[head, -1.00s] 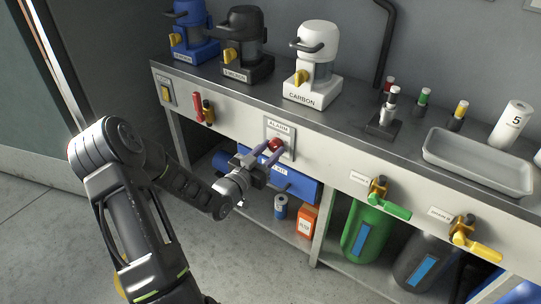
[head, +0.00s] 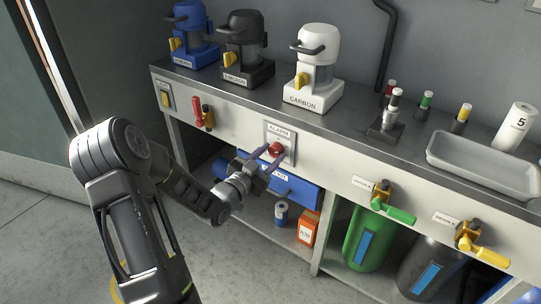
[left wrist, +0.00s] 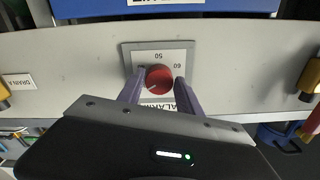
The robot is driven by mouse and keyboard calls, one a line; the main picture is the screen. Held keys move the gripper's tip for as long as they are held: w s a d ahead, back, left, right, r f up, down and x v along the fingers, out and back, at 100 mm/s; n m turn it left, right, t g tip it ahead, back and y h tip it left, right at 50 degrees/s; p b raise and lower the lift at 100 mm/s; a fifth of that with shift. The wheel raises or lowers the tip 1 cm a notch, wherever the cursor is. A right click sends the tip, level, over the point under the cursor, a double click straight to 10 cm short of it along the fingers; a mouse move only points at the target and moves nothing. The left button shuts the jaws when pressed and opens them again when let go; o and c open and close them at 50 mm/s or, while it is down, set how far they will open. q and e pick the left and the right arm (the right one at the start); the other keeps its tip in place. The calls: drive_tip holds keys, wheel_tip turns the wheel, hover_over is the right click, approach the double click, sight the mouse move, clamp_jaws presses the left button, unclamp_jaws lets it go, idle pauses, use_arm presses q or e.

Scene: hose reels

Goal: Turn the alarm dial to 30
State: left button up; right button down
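The alarm dial (head: 275,148) is a round red knob on a grey plate (head: 290,147) labelled ALARM, on the front of the bench. In the left wrist view the dial (left wrist: 159,79) appears upside down, with 50 and 60 readable above it; other numbers are hidden. A small pale mark shows at its lower left; I cannot read its setting. My left gripper (head: 270,157) is open in front of the dial. Its purple fingers (left wrist: 159,88) stand on either side of the knob, with small gaps between. My right gripper is not in view.
Blue, black and white machines (head: 313,70) stand on the bench top, with a grey tray (head: 478,165) at the right. A red-handled valve (head: 198,116) lies left of the dial, green (head: 396,213) and yellow (head: 482,252) handles right.

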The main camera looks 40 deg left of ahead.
use_arm(q)
drive_tip(key=o, duration=0.3)
drive_tip(key=shift+o, duration=0.2)
drive_tip(key=s+p, duration=0.1)
drive_tip(key=s, duration=0.6)
drive_tip(key=shift+s, duration=0.4)
drive_tip(key=shift+d, duration=0.1)
